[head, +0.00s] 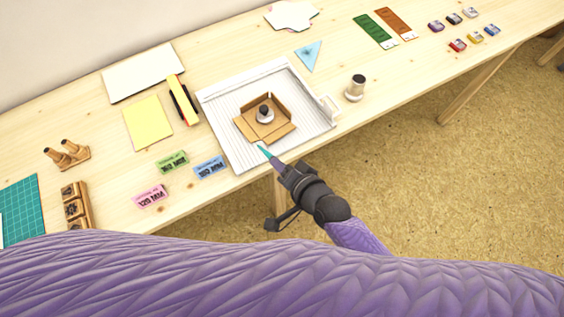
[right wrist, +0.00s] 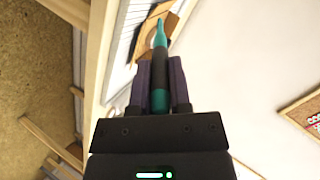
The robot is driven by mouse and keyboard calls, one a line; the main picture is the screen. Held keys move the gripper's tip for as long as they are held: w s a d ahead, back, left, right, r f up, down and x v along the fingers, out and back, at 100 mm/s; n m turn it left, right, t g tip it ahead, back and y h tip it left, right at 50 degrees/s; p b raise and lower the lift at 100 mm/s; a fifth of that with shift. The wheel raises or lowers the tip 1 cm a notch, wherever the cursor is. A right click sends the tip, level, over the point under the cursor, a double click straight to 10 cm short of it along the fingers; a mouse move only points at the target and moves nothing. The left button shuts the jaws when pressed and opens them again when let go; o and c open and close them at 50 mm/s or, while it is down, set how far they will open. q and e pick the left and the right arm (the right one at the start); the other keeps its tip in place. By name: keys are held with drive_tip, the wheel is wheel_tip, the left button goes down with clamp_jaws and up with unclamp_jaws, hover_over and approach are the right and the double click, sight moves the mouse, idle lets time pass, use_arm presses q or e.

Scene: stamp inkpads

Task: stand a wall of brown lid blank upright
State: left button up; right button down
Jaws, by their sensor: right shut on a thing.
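The brown lid blank (head: 279,132) lies on the white ribbed tray (head: 226,110), with a small black-and-white weight (head: 264,113) on its middle. Its far walls look raised, while its near flaps look lower; their exact angles are hard to tell. My right gripper (head: 280,168) is shut on a teal pointed tool (head: 264,151), which also shows between the fingers in the right wrist view (right wrist: 159,100). The tool's tip is close to the near edge of the blank; I cannot tell whether they touch. Part of the blank shows behind the tip there (right wrist: 173,22). My left gripper is not in view.
The table's front edge runs just below the tray.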

sight(268, 156)
drive_tip(key=b+x, duration=0.1)
drive_tip(key=x, duration=0.1)
drive_tip(key=f+b+x, duration=0.1)
drive_tip(key=b+x, duration=0.1)
drive_tip(key=shift+f, duration=0.15)
drive_tip(key=shift+w+a+b, duration=0.45)
drive_tip(key=shift+w+a, duration=0.15)
drive_tip(key=shift+w, duration=0.05)
drive_tip(key=shift+w+d+r+p, duration=0.1)
drive_tip(key=shift+w+r+p, duration=0.05)
drive_tip(key=shift+r+p, duration=0.3)
drive_tip(key=shift+w+d+r+p, duration=0.1)
drive_tip(key=shift+w+r+p, duration=0.05)
drive_tip(key=shift+r+p, duration=0.35)
drive_tip(key=shift+w+d+r, duration=0.15)
drive_tip(key=shift+r, duration=0.05)
drive_tip(key=shift+w+d, duration=0.45)
drive_tip(key=shift+d, duration=0.1)
